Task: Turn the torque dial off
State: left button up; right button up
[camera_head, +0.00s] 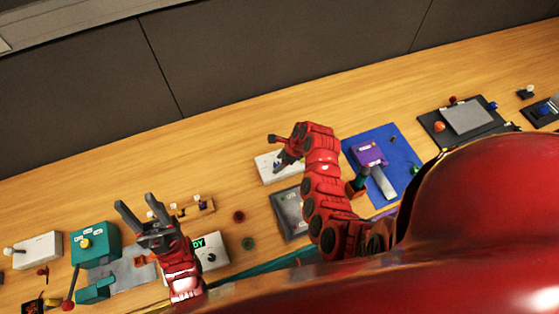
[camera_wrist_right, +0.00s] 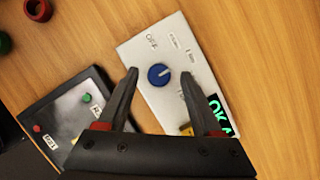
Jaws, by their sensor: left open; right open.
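A round blue dial (camera_wrist_right: 160,75) sits on a white panel (camera_wrist_right: 150,50) in the right wrist view. The panel carries an "OFF" label, smaller marks I cannot read and a lit green display. A pale mark on the dial does not line up clearly with any label. My right gripper (camera_wrist_right: 160,92) is open, its fingers on either side of the dial in the picture; I cannot tell if they touch it. In the head view the white panel (camera_head: 266,174) is partly hidden by my right gripper (camera_head: 280,150). My left gripper (camera_head: 137,204) is open and empty at the left.
A dark panel (camera_wrist_right: 60,115) with coloured buttons adjoins the white one. A red ring (camera_wrist_right: 38,9) lies nearby. A blue mat (camera_head: 400,150) with a purple device stands right of my right arm. A teal box (camera_head: 95,243) is at the left. Bare wood lies behind the panels.

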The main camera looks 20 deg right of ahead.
grip_shut()
dwell(0.4)
jog(key=shift+f, duration=0.1)
